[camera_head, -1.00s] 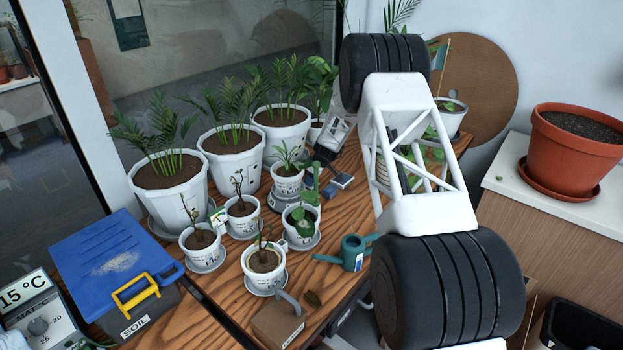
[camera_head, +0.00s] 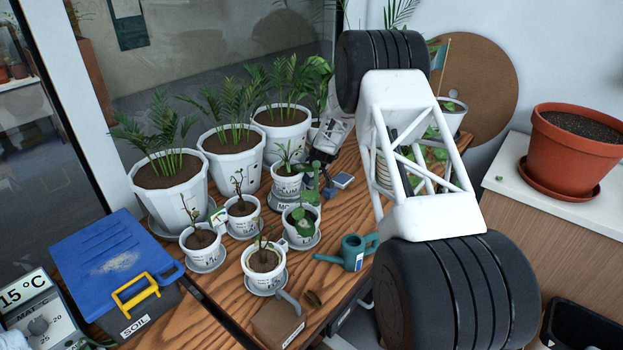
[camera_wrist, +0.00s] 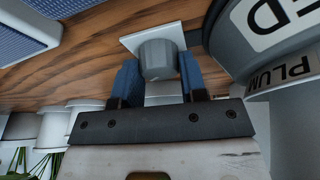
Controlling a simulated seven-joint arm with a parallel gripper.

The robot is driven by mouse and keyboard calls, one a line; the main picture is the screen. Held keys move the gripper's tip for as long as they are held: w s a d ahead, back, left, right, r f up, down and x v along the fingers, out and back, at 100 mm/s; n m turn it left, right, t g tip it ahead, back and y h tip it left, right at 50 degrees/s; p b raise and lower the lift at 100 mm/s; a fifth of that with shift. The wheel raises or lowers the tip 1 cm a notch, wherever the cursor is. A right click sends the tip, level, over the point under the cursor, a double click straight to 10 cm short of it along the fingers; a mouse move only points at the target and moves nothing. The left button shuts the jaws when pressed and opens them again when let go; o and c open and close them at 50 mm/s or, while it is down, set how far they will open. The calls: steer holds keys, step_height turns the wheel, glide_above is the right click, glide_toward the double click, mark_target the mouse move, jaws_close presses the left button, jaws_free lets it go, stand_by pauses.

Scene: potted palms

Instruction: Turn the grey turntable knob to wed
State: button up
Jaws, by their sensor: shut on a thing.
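The grey knob (camera_wrist: 158,60) stands on a small white plate (camera_wrist: 134,41) in the wrist view. My gripper (camera_wrist: 158,64) is shut on the knob, with one blue finger on each side. The grey turntable (camera_wrist: 228,45) is right of the knob; its white label shows "ED", the rest cut off. A white pot (camera_wrist: 292,72) marked "PLUM" sits on it. In the head view the turntable (camera_head: 284,205) carries the potted seedling (camera_head: 287,184), and a label starting "MO" faces the camera. My gripper (camera_head: 318,167) is just right of it, partly behind leaves; the knob is hidden there.
Large potted palms (camera_head: 232,150) stand behind and left. Small potted seedlings (camera_head: 264,262) crowd the front. A blue block (camera_head: 343,180) lies right of my gripper, and a teal watering can (camera_head: 354,252) stands nearer. Some bare wood (camera_head: 335,215) lies between.

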steer(key=o, duration=0.9)
steer(key=shift+r, duration=0.15)
steer(key=shift+v, duration=3.75)
